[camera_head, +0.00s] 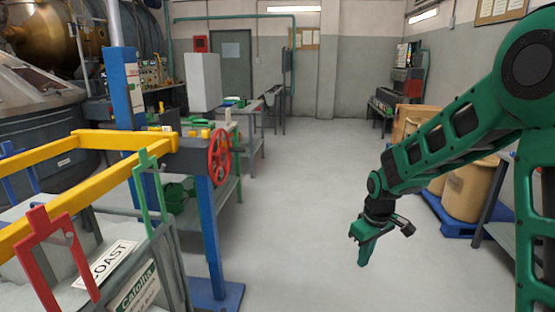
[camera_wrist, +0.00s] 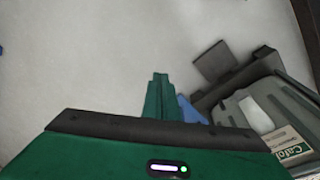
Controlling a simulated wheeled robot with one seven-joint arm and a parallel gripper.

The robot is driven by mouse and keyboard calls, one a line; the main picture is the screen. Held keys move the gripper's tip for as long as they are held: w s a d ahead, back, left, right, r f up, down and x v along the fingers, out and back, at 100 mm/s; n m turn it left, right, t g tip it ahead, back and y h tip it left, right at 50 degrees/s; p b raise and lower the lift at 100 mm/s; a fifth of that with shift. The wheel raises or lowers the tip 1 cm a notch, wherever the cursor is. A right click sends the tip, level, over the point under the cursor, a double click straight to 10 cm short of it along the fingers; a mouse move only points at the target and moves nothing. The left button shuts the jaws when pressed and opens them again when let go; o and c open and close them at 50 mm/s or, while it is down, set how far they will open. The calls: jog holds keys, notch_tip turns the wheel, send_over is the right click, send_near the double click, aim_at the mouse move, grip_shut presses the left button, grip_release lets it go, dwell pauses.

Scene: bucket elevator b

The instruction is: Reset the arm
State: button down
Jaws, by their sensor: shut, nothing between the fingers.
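My green arm comes in from the right edge of the head view, bends at an elbow and hangs forward over the floor. My gripper (camera_head: 364,255) points down at its end, above bare floor and apart from everything around it. In the wrist view my gripper (camera_wrist: 160,82) shows as green fingers close together at the middle. It is shut and holds nothing.
A yellow-railed frame with a red handwheel (camera_head: 219,157) stands at the left. Tan barrels (camera_head: 468,190) sit on a blue pallet (camera_head: 450,222) at the right, behind my arm. The grey floor (camera_head: 300,190) between them is clear. A grey bin (camera_wrist: 270,115) shows in the wrist view.

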jog(key=s+d+r+m, duration=0.4)
jog(key=s+d+r, duration=0.2)
jog(key=s+d, duration=0.3)
jog(key=s+d+r+m, duration=0.1)
jog(key=s+d+m, duration=0.1)
jog(key=s, duration=0.6)
jog(key=s+d+r+m+g, duration=0.1)
jog(key=s+d+r+m, duration=0.1)
jog(key=s, duration=0.6)
jog(key=s+d+r+m, duration=0.1)
jog(key=s+d+m, duration=0.2)
jog(key=s, duration=0.5)
jog(key=shift+s+r+m+g, duration=0.15)
jog(key=shift+s+m+g, duration=0.2)
jog(key=shift+m, duration=0.25)
jog(key=shift+w, duration=0.1)
jog(key=shift+w+f, duration=0.25)
jog(key=shift+w, duration=0.25)
